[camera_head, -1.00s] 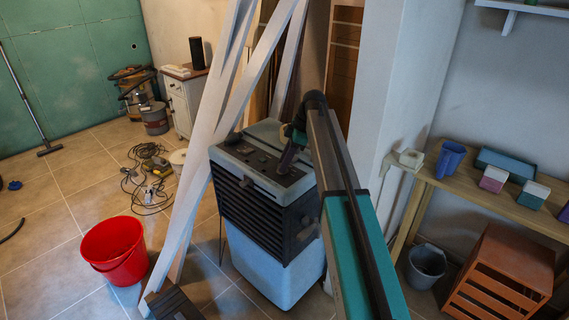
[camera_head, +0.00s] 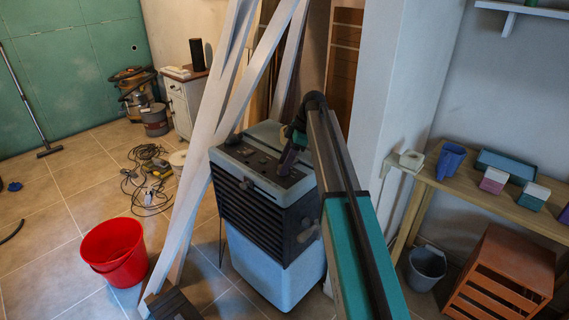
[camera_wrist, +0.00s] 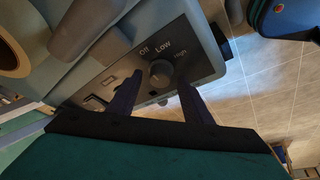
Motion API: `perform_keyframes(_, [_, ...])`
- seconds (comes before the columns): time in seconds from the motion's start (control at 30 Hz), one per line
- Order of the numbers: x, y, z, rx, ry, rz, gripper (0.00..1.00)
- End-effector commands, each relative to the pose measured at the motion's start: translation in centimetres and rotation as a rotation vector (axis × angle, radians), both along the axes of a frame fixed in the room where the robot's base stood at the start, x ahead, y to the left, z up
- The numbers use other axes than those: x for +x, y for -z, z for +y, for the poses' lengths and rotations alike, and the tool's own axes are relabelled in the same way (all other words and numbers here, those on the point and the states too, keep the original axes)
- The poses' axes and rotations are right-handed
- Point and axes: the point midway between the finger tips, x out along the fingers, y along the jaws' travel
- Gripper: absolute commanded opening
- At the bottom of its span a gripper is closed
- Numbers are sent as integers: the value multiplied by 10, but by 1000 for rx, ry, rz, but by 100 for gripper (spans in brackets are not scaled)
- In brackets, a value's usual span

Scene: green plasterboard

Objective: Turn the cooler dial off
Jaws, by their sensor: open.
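The cooler (camera_head: 270,212) stands in the middle of the head view, with a dark slatted front, a blue-grey lower body and a control panel on top. In the wrist view its dial (camera_wrist: 160,73) is a round grey knob on the panel, with "Off", "Low" and "High" printed around it. My gripper (camera_wrist: 158,84) is open, with one dark finger on each side of the dial. I cannot tell whether either finger touches it. In the head view my gripper (camera_head: 287,160) is over the panel, and the dial is hard to make out there.
White leaning beams (camera_head: 215,135) stand close at the cooler's left. A red bucket (camera_head: 113,251) is on the floor further left. A wooden bench (camera_head: 420,176) with small boxes and an orange crate (camera_head: 503,275) are at the right. Cables (camera_head: 148,180) lie on the tiled floor.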

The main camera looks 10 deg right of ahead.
Motion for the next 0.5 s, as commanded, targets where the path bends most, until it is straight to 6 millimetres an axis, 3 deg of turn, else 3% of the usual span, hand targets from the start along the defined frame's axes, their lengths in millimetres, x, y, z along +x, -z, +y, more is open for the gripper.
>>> perform_keyframes(0.27, [0,-19,-8,0,1,-2,45])
perform_keyframes(0.5, [-2,-50,-22,0,1,-2,45])
